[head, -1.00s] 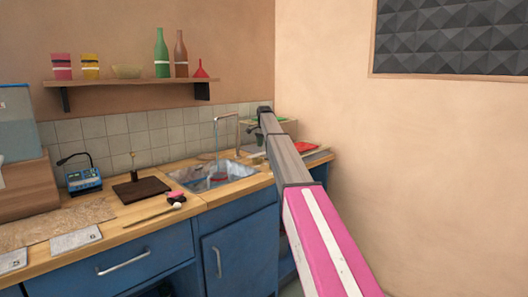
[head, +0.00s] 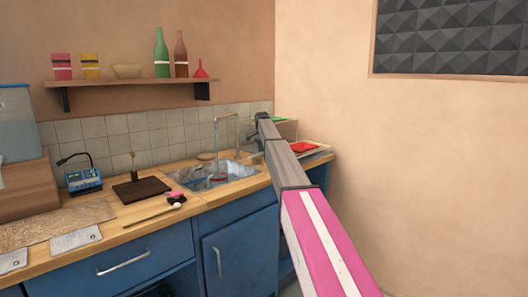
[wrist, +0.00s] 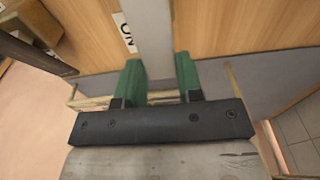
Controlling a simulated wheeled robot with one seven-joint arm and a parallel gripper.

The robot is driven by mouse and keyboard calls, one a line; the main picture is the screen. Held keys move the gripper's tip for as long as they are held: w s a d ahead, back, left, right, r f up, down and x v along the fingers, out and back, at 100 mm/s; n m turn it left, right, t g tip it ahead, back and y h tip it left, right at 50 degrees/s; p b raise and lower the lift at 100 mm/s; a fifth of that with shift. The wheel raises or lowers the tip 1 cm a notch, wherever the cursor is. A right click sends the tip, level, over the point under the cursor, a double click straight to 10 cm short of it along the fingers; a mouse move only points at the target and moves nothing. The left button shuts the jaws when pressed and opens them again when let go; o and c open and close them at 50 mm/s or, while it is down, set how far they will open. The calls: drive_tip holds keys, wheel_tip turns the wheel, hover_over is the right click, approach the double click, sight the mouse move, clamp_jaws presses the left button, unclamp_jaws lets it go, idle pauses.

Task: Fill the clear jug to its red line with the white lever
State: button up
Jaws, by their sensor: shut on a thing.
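My gripper (wrist: 158,60) has two green fingers. In the wrist view they are closed on the sides of a pale grey-white bar, the white lever (wrist: 154,28), which runs up between them. A label reading "ON" is on the wood beside the lever. In the head view my arm reaches to the back right of the sink (head: 184,183), and the fingers are too small to make out there. A thin tap (head: 226,119) arches over the sink. Under it a clear, barely visible vessel, seemingly the jug, shows a red band (head: 217,177). Its water level cannot be made out.
A blue device (head: 83,180) and a dark board (head: 147,189) lie left of the sink on the wooden counter. A red tray (head: 303,147) lies at the right end. A wall shelf (head: 130,82) holds bottles and cups.

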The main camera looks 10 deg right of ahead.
sight(258, 154)
drive_tip(key=shift+s+a+r+t+h, duration=0.15)
drive_tip(key=shift+a+r+t+h, duration=0.1)
drive_tip(key=shift+t+h, duration=0.25)
drive_tip(key=shift+s+a+r+t+h, duration=0.1)
drive_tip(key=shift+r+t+h, duration=0.15)
drive_tip(key=shift+h, duration=0.35)
drive_tip(key=o, duration=0.9)
drive_tip(key=shift+o, duration=0.2)
drive_tip(key=shift+r, duration=0.1)
drive_tip(key=v, duration=1)
drive_tip(key=shift+r, duration=0.25)
drive_tip(key=shift+s, duration=0.1)
